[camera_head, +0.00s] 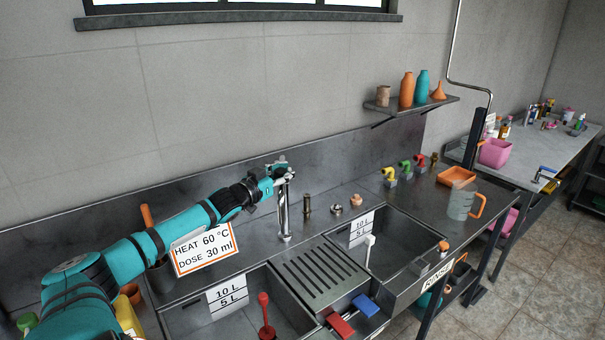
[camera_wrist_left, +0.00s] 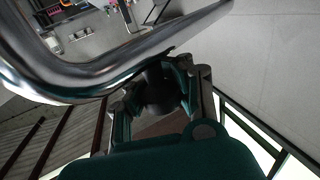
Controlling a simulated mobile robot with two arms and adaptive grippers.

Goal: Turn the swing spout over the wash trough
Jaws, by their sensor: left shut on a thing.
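The chrome swing spout (camera_head: 284,212) stands upright on the steel counter behind the ribbed drainboard. My left gripper (camera_head: 279,172) is at its top and shut on it; the gripper hides much of the upper part, so I cannot tell which way its outlet points. In the left wrist view the bent chrome pipe of the spout (camera_wrist_left: 110,75) crosses close to the camera, with the gripper (camera_wrist_left: 160,95) fingers partly behind it. The wash trough, seemingly the left basin (camera_head: 190,322), has a 10 L / 5 L label and a red plunger-like tool in it. My right gripper is out of view.
A right basin (camera_head: 415,238) marked RINSE lies beyond the drainboard (camera_head: 318,275). Red (camera_head: 341,325) and blue (camera_head: 365,305) brushes lie at the front. A sign (camera_head: 203,249) stands under my left arm. Short fittings stand right of the spout. A clear jug (camera_head: 460,204) stands farther right.

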